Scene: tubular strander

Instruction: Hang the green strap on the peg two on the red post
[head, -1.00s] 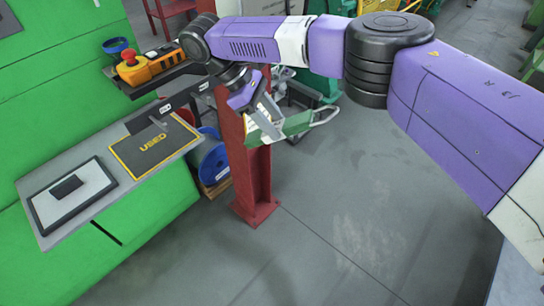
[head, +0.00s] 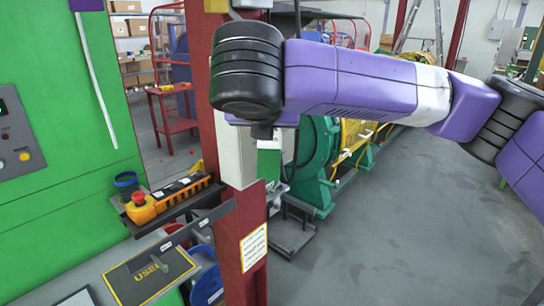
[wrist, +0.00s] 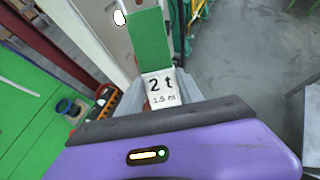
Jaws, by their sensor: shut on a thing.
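My gripper (wrist: 150,100) is shut on the green strap (wrist: 150,40), which shows in the wrist view with a white label (wrist: 160,88) reading "2 t 1.5 m". The strap extends up and away from the jaws. In the head view, my gripper is hidden behind my arm; a small green patch beside the post (head: 268,165) may be the strap. The red post (head: 250,215) stands left of centre in the head view, partly covered by my wrist and a pale box. I cannot make out peg two.
Below is a labelled dark bar (head: 185,235) and a bench with a "USED" mat (head: 150,275). Green machinery (head: 325,160) stands behind. Floor at right is clear.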

